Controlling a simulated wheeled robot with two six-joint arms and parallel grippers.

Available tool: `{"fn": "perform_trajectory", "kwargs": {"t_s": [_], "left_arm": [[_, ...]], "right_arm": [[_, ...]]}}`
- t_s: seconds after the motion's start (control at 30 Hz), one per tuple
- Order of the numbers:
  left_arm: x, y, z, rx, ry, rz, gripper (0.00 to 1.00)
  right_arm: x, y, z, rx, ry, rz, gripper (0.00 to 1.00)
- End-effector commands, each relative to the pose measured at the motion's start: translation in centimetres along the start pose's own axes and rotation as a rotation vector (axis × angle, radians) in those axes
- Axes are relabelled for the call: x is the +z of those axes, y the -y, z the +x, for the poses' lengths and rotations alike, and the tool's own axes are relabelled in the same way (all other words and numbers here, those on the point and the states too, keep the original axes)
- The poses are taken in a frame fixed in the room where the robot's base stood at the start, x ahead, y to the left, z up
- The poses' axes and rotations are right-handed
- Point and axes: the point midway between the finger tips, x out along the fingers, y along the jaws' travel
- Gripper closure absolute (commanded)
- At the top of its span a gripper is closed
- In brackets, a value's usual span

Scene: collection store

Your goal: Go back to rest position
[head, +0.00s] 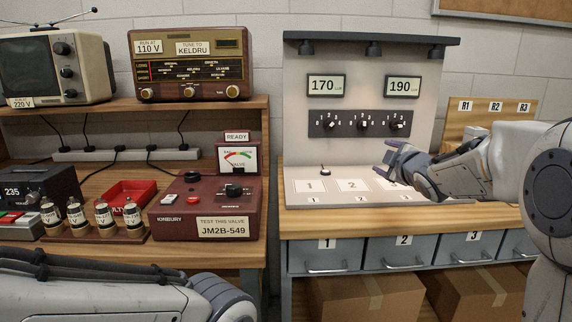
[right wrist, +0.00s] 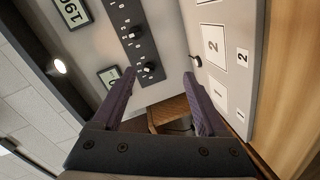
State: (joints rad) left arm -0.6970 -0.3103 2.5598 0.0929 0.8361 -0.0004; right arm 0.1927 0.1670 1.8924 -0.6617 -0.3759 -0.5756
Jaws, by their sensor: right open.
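My right gripper (head: 388,162) is in front of the light grey panel, above the slanted board with numbered white squares. In the right wrist view its two dark fingers (right wrist: 159,82) are spread wide, with nothing between them. The right arm comes in from the right edge. Part of my left arm crosses the bottom left corner of the head view; its gripper is not visible there.
The panel has displays (head: 326,86) reading 170 and 190 and a dark strip of knobs (head: 360,123). Drawers (head: 404,253) sit below the board. A maroon valve tester (head: 205,208), several valves (head: 103,212) and a red tray (head: 131,195) stand on the left bench.

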Motion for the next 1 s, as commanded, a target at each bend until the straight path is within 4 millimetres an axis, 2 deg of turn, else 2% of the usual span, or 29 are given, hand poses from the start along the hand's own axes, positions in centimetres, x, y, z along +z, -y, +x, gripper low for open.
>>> {"fn": "perform_trajectory", "kwargs": {"t_s": [0.03, 0.27, 0.37, 0.47, 0.57, 0.6, 0.7, 0.8, 1.0], "left_arm": [[0.0, 0.0, 0.0, 0.0, 0.0, 0.0, 0.5], [0.0, 0.0, 0.0, 0.0, 0.001, 0.0, 0.5], [0.0, 0.0, 0.0, 0.0, 0.001, 0.0, 0.5], [0.0, 0.0, 0.0, 0.0, 0.001, 0.0, 0.5], [0.0, 0.0, 0.0, 0.0, 0.001, 0.0, 0.5], [0.0, 0.0, 0.0, 0.0, 0.001, 0.0, 0.5], [0.0, 0.0, 0.0, 0.0, 0.0, 0.0, 0.5], [0.0, 0.0, 0.0, 0.0, 0.0, 0.0, 0.5], [0.0, 0.0, 0.0, 0.0, 0.0, 0.0, 0.5]], "right_arm": [[-0.9, 1.2, -0.2, -0.028, 0.005, 0.027, 0.24], [-3.9, 7.1, -2.5, -0.18, 0.073, 0.18, 0.24], [-5.3, 10.6, -4.4, -0.27, 0.119, 0.257, 0.24], [-6.8, 14.9, -7.3, -0.382, 0.185, 0.336, 0.24], [-8.5, 20.4, -12.0, -0.545, 0.271, 0.426, 0.24], [-8.9, 22.6, -14.2, -0.608, 0.315, 0.456, 0.24], [-9.4, 27.2, -19.8, -0.754, 0.431, 0.512, 0.24], [-9.4, 30.6, -25.0, -0.874, 0.539, 0.54, 0.24], [-8.4, 34.7, -33.7, -1.05, 0.727, 0.543, 0.24]]}}
